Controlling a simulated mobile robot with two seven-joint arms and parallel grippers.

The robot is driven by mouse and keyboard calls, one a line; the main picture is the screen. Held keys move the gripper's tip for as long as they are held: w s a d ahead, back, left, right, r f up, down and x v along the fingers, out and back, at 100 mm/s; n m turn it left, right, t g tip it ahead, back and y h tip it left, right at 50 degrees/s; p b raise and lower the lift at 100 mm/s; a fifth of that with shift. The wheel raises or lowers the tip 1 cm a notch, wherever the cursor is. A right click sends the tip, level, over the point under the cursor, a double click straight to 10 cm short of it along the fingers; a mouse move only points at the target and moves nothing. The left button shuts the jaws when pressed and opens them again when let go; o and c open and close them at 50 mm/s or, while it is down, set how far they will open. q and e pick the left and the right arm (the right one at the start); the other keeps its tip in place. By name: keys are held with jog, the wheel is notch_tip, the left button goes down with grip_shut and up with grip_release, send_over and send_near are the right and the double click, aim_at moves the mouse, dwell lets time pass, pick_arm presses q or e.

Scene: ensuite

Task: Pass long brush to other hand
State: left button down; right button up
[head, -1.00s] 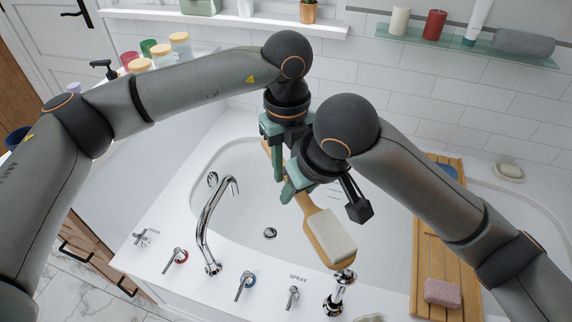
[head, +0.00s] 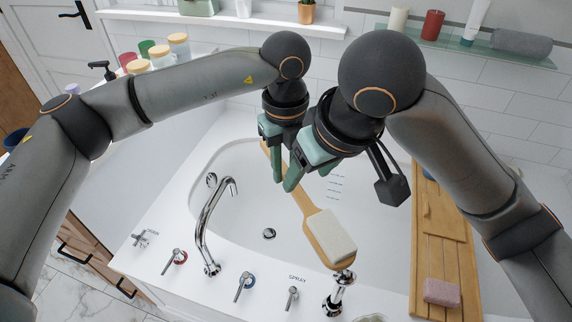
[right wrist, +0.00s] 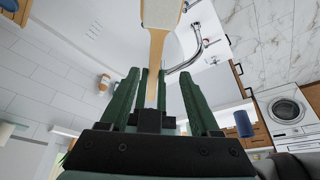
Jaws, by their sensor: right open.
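The long brush (head: 314,213) has a wooden handle and a pale pad. It hangs tilted in the air over the bathtub, pad end toward the front rim. My left gripper (head: 270,148) is shut on the upper handle, its grip partly hidden by the right gripper. My right gripper (head: 296,176) is open beside the handle, lower along it. In the right wrist view, the brush (right wrist: 157,45) runs between the spread green fingers of the right gripper (right wrist: 160,100). I cannot tell whether they touch it.
The white bathtub (head: 225,170) lies below, with a tall chrome faucet (head: 205,225) and several handles on its front rim. A wooden tray (head: 428,275) with a pink sponge (head: 441,292) spans the right side. Jars (head: 165,55) stand at the back left.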

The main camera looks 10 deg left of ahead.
jog(key=w+d+f+m+t+y, duration=0.2)
jog(key=w+d+f+y, duration=0.15)
jog(key=f, duration=0.65)
jog(key=w+d+f+m+t+y, duration=0.1)
jog(key=w+d+f+m+y, duration=0.25)
jog(key=f, duration=0.75)
jog(key=s+d+f+t+h, duration=0.1)
jog(key=s+d+f+h, duration=0.2)
jog(key=s+d+f, duration=0.3)
jog(key=s+d+f+t+h, duration=0.2)
jog(key=s+d+f+h, duration=0.2)
jog(key=s+d+f, duration=0.3)
jog(key=s+f, duration=0.4)
jog(key=f, duration=0.1)
jog(key=shift+s+m+h, duration=0.3)
jog(key=shift+m, duration=0.05)
